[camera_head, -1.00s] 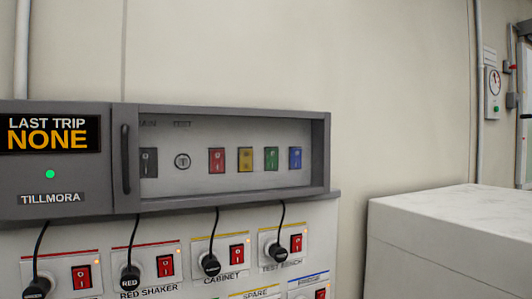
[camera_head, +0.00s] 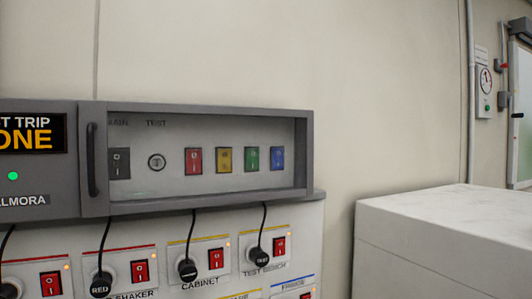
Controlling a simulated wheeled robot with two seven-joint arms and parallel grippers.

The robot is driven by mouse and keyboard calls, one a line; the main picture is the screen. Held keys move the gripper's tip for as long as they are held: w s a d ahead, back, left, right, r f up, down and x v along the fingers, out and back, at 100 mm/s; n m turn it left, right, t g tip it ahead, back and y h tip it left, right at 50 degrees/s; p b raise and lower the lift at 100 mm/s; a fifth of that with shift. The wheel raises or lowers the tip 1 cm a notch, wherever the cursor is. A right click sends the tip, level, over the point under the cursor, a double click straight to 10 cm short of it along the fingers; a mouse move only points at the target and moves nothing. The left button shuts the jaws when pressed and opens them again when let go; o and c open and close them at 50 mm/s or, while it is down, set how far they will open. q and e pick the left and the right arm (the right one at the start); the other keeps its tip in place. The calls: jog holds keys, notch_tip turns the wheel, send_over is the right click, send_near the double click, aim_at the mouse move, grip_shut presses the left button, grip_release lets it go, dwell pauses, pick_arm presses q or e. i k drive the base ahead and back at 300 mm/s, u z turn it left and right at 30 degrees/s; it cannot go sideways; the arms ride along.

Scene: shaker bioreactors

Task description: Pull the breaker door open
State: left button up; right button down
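The breaker door (camera_head: 207,196) is a grey-framed clear panel on the front of the grey breaker box, and it looks closed. Its dark vertical handle (camera_head: 93,160) is on the left side of the frame. Behind the panel show a dark main switch (camera_head: 119,163), a round test button (camera_head: 156,162), and red (camera_head: 193,161), yellow (camera_head: 224,160), green (camera_head: 251,159) and blue (camera_head: 277,158) breakers. Neither of my grippers is in view.
Below the box, a white panel has plugged black cords and red switches (camera_head: 140,271). A white block-like counter (camera_head: 440,215) stands at the right. A gauge box (camera_head: 485,90) and a door (camera_head: 521,120) are at the far right. The wall between is bare.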

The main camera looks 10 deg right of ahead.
aim_at(92, 115)
jog(key=k, duration=1.3)
jog(key=u, duration=0.45)
jog(key=i, duration=0.8)
jog(key=u, duration=0.5)
